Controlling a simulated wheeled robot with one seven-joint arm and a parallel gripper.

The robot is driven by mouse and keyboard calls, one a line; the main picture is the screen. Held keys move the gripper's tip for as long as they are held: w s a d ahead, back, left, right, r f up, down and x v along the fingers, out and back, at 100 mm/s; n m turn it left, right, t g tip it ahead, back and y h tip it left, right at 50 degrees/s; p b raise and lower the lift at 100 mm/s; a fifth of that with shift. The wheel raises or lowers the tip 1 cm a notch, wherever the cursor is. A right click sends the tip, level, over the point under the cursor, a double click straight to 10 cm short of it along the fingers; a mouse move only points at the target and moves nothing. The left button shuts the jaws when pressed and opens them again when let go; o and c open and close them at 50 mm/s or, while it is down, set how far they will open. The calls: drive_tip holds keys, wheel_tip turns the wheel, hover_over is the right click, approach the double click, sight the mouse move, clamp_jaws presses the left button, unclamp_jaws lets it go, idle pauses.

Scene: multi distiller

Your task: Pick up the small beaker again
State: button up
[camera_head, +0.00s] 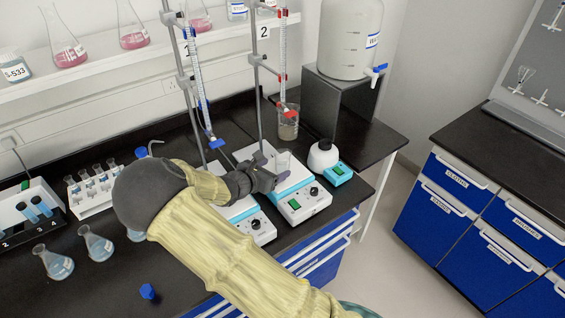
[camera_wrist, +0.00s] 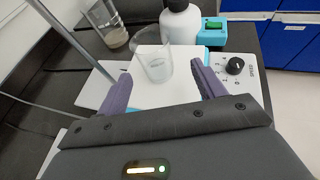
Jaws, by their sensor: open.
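The small beaker (camera_wrist: 153,64) is clear glass and stands on the white top of a stirrer (camera_wrist: 180,90) in the wrist view. My gripper (camera_wrist: 161,76) is open, with one purple-grey finger at the left and one at the right. The beaker shows between and slightly beyond the fingertips, and I cannot tell whether either finger touches it. In the head view the small beaker (camera_head: 284,158) shows only faintly just past my gripper (camera_head: 275,175), partly hidden by it.
A larger beaker with cloudy liquid (camera_head: 287,124) stands behind, under a red-clamped burette (camera_head: 283,70). A white round bottle (camera_head: 323,157) and a teal device (camera_head: 337,174) sit close on the right. A metal stand rod (camera_wrist: 62,40) rises left of my gripper.

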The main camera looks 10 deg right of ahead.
sight(280, 165)
drive_tip(key=shift+x, duration=1.45)
drive_tip(key=p+x, duration=0.1)
drive_tip(key=x, duration=0.4)
drive_tip(key=shift+w+a+f+p, duration=0.2)
drive_tip(key=shift+w+f+p, duration=0.1)
drive_tip(key=shift+p, duration=0.1)
drive_tip(key=shift+r, duration=0.1)
drive_tip(key=c, duration=1.2)
drive_tip(key=shift+o, duration=0.2)
drive_tip(key=shift+r, duration=0.1)
